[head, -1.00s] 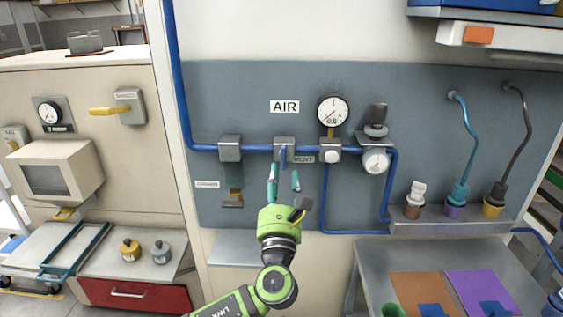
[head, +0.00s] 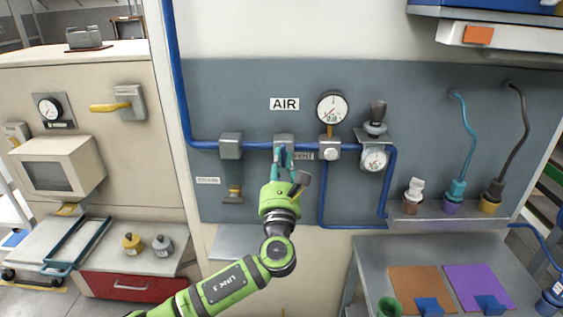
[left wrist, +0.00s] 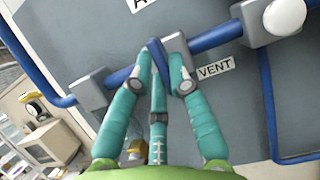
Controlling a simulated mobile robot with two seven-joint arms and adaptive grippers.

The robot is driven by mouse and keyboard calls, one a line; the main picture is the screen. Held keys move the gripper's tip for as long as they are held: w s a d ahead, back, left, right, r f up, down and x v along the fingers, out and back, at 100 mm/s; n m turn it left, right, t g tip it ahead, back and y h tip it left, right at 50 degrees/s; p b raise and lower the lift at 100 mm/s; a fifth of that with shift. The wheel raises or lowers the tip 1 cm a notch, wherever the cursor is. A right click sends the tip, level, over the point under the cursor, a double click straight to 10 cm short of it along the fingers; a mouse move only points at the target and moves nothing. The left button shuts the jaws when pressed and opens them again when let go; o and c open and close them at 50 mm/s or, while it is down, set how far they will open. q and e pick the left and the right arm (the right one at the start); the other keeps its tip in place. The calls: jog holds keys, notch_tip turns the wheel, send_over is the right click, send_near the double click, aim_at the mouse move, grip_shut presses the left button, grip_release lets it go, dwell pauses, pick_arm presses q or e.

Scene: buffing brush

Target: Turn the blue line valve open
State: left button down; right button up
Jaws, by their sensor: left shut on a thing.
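The blue line valve is a grey block (head: 284,139) on the blue pipe, under the AIR sign. Its blue lever (left wrist: 155,52) points down from the block, across the pipe line. My left gripper (head: 282,160) has its teal fingers on both sides of this lever and is shut on it. In the left wrist view the fingertips (left wrist: 160,60) flank the lever just below the valve block (left wrist: 174,43). The fingers hide most of the lever in the head view. My right gripper is in neither current view.
Left of the valve is another grey block (head: 230,146) on the pipe. To the right are a white knob (head: 330,154), a round gauge (head: 332,107) and a regulator (head: 375,128). A grey bench (head: 372,265) with coloured mats stands at lower right.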

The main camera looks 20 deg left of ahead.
pick_arm(q)
jog(key=n+b, duration=0.1)
jog(key=n+y+b, duration=0.1)
jog(key=n, duration=0.1)
jog(key=n+g+y+b, duration=0.1)
jog(key=n, duration=0.1)
jog(key=shift+d+f+b, duration=0.15)
jog(key=shift+f+b, duration=0.15)
jog(key=shift+b, duration=0.05)
jog(key=n+g+y+b, duration=0.1)
jog(key=n+y+b, duration=0.1)
jog(key=n, duration=0.2)
jog(key=shift+d, duration=0.1)
jog(key=n, duration=0.1)
jog(key=n+g+y+b, duration=0.1)
jog(key=n, duration=0.1)
jog(key=shift+d+r+n+g, duration=0.1)
jog(key=shift+n+g, duration=0.2)
jog(key=n+g+b, duration=0.1)
jog(key=n, duration=0.2)
jog(key=shift+w+r+y, duration=0.1)
jog(key=shift+y, duration=0.2)
jog(key=shift+d+n+g+b, duration=0.1)
jog(key=shift+n+g+b, duration=0.2)
jog(key=shift+n+g, duration=0.65)
jog(key=shift+r+n+g, duration=0.2)
jog(key=shift+n+g, duration=0.35)
jog(key=shift+n, duration=1.9)
